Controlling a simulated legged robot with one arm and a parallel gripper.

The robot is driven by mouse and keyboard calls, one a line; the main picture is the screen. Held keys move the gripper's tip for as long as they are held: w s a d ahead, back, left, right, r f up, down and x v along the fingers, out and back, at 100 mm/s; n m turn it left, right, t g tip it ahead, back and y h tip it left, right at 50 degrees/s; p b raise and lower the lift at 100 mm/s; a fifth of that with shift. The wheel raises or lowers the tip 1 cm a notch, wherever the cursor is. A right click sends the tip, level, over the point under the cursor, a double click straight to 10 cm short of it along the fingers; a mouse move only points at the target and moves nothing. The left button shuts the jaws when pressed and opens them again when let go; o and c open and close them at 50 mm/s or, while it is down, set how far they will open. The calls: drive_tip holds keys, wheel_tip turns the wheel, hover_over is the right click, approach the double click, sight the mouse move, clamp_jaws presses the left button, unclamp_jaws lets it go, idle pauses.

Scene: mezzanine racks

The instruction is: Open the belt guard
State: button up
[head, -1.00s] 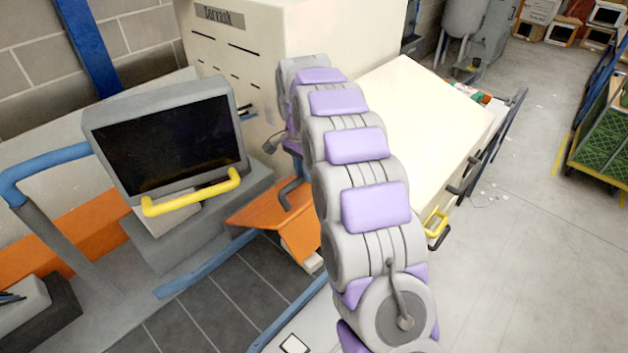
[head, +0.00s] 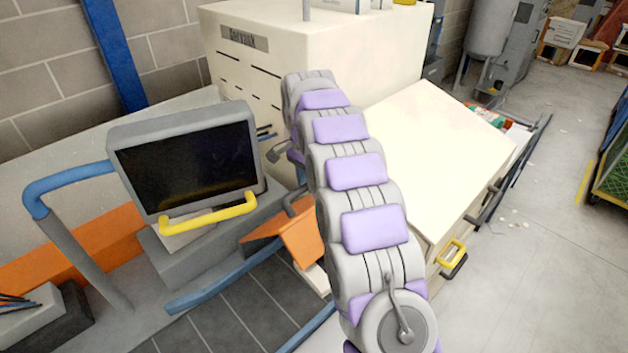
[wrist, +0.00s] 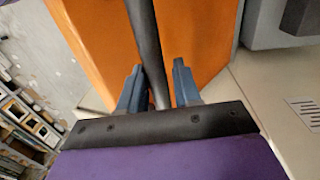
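An orange panel (head: 298,236), which looks like the belt guard, stands tilted at the front of the cream machine, partly hidden behind my arm. In the wrist view the orange panel (wrist: 198,40) fills the upper middle, with a dark bar-shaped handle (wrist: 146,45) in front of it. My gripper (wrist: 157,82) is open, with its two blue-grey fingers on either side of the bar. The left finger is close to the bar; a gap shows between the bar and the right finger.
A grey box with a dark screen (head: 190,165) and a yellow handle (head: 208,216) stands left. A blue rail (head: 68,185) is farther left. The cream machine (head: 310,50) has a sloping cover (head: 425,150) on the right. Open floor (head: 540,240) lies to the right.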

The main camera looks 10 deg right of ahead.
drive_tip(key=shift+o, duration=0.8)
drive_tip(key=shift+w+a+f, duration=0.2)
drive_tip(key=shift+w+a, duration=0.05)
drive_tip(key=shift+o, duration=1)
drive_tip(key=shift+w+a+r, duration=0.1)
drive_tip(key=shift+a, duration=0.05)
drive_tip(key=shift+d+r, duration=0.15)
drive_tip(key=shift+d, duration=0.2)
drive_tip(key=shift+d+r, duration=0.1)
drive_tip(key=shift+r, duration=0.4)
wheel_tip(320, 180, up, 16)
drive_tip(key=w+a+p, duration=0.1)
drive_tip(key=p, duration=1)
drive_tip(key=shift+a, duration=0.35)
drive_tip(key=shift+c, duration=0.3)
